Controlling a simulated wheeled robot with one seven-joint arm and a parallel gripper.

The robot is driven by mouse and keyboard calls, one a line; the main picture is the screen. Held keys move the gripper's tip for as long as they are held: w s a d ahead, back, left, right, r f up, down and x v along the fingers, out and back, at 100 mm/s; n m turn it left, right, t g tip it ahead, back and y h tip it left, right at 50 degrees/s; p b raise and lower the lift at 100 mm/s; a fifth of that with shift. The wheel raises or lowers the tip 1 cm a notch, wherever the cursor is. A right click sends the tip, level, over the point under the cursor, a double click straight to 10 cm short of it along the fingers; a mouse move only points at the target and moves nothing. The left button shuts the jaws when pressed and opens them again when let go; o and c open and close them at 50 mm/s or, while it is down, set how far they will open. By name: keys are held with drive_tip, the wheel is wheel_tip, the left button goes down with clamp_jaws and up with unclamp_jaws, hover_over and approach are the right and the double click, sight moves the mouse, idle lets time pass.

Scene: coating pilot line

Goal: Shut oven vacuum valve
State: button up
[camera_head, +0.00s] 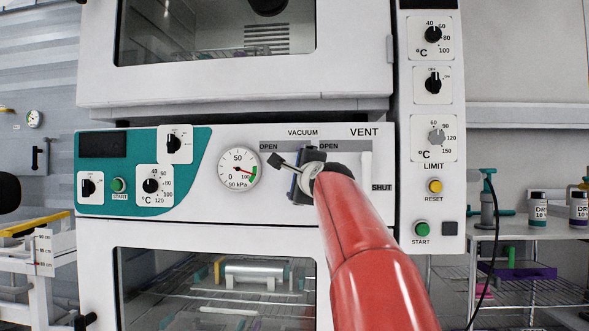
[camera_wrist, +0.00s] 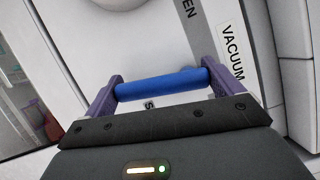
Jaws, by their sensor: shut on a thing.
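The vacuum valve has a blue bar handle (camera_wrist: 162,84), which lies across the middle of the wrist view. My gripper (camera_wrist: 166,92) is shut on this handle, with a purple finger at each end of the bar. In the head view my gripper (camera_head: 303,178) is against the oven panel, below the VACUUM label (camera_head: 302,132). A narrow strip of the blue handle (camera_head: 293,187) shows there, upright. My gripper and red arm hide most of the valve. An OPEN label (camera_head: 268,147) lies up and left of it. In the wrist view its SHUT label is mostly covered.
A round pressure gauge (camera_head: 239,170) sits close to the left of my gripper. To the right are the VENT label (camera_head: 364,132) and its SHUT mark (camera_head: 381,187). A glass oven door (camera_head: 150,284) is below. A shelf cart (camera_head: 540,226) with bottles stands at the right.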

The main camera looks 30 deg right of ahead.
drive_tip(key=shift+s+d+f+n+g+y+p, duration=0.15)
drive_tip(key=shift+n+g+p, duration=0.1)
drive_tip(key=shift+n, duration=0.25)
drive_tip(key=shift+s+d+r+n+g+y+p, duration=0.15)
drive_tip(key=shift+n+p, duration=0.1)
drive_tip(key=shift+n, duration=0.25)
drive_tip(key=shift+w+f, duration=0.1)
drive_tip(key=shift+f, duration=0.05)
drive_tip(key=o, duration=1.1)
drive_tip(key=s, duration=0.2)
drive_tip(key=s+a+b, duration=0.1)
drive_tip(key=s, duration=0.4)
drive_tip(key=shift+s+a+b, duration=0.3)
drive_tip(key=shift+s, duration=0.05)
